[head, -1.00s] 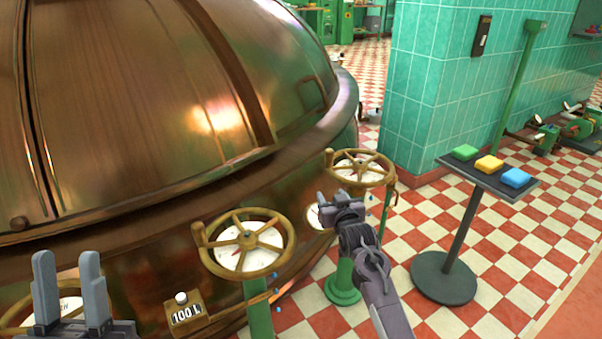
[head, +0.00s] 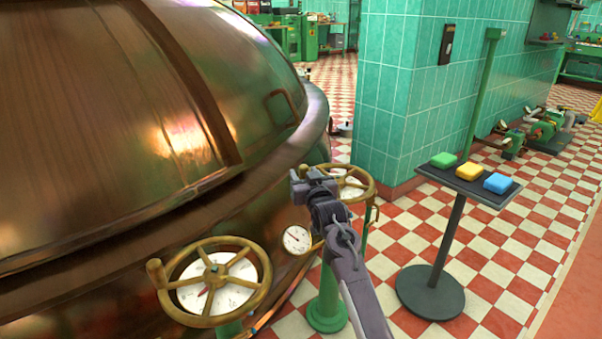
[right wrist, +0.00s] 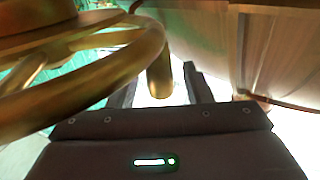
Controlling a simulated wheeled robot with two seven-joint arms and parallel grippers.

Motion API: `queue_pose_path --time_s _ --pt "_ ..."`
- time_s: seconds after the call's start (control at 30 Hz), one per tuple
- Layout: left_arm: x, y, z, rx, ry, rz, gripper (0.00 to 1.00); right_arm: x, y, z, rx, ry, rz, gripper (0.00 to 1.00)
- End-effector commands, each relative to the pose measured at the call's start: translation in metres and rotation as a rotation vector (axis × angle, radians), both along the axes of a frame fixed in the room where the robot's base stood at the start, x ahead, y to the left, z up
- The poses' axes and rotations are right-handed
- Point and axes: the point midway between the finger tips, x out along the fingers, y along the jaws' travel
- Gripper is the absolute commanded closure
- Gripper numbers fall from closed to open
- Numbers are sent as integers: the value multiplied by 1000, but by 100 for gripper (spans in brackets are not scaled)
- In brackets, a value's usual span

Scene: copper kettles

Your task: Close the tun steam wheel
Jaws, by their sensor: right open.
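Two brass handwheels stand beside the copper vessel (head: 100,110). The farther wheel (head: 369,179) is partly hidden behind my right gripper (head: 303,179), which is at its left rim. The nearer wheel (head: 213,282), with a knob on its left rim, stands over a white dial at lower left. I cannot tell from labels which is the tun steam wheel. In the right wrist view a brass wheel rim (right wrist: 85,95) crosses the left side, and its peg handle (right wrist: 159,75) hangs between the open fingers (right wrist: 160,88); contact is unclear. My left gripper is out of view.
A small gauge (head: 297,239) sits on the vessel's side between the wheels. A dark stand (head: 444,240) with green, yellow and blue buttons is at right. A green-tiled pillar (head: 395,110) rises behind. Checkered floor is clear around the stand.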

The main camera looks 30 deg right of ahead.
Motion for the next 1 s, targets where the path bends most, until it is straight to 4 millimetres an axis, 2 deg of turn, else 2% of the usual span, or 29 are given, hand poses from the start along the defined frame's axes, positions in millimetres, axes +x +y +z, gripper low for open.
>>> queue_pose_path --time_s 0.1,0.2,0.57,0.9,1.0 --pt "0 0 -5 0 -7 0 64 17 -5 -1 0 -1 0 55" --pt "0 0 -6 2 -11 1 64 25 -8 0 -1 -2 0 55" --pt "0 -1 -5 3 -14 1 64 30 -9 0 0 0 0 55" --pt "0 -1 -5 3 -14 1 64 30 -9 0 0 0 0 98" --pt "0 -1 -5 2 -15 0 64 30 -9 0 0 0 0 100"
